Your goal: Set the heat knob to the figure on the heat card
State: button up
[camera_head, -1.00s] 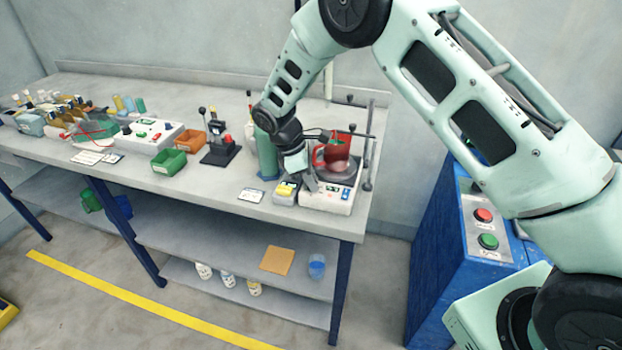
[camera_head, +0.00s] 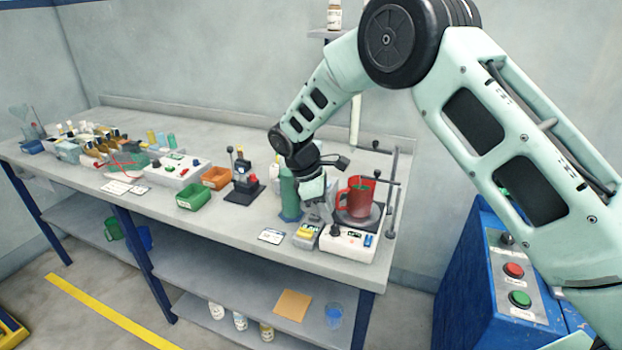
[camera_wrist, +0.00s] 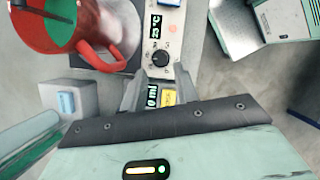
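The hotplate (camera_head: 345,246) stands at the right end of the bench with a red mug (camera_head: 357,200) on its dark top. Its black heat knob (camera_wrist: 160,59) shows in the wrist view, below a lit display (camera_wrist: 155,25) that seems to read 25 °C. My gripper (camera_wrist: 160,72) is open and empty, its two fingers either side of the knob's near edge. I cannot tell whether they touch it. In the head view my gripper (camera_head: 326,212) hangs over the hotplate's front left. A white card (camera_head: 271,236), probably the heat card, lies on the bench; its figure is too small to read.
A small yellow-topped device (camera_head: 306,234) stands left of the hotplate. A green bottle (camera_head: 289,195) is behind my gripper, and a metal stand (camera_head: 392,190) is at the right. A blue cabinet (camera_head: 470,265) with buttons stands beyond the bench's right end.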

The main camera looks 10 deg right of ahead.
jog(key=b+v, duration=0.1)
jog(key=v, duration=1.1)
jog(key=shift+a+r+b, duration=0.15)
jog(key=shift+r+b, duration=0.1)
jog(key=shift+b, duration=0.15)
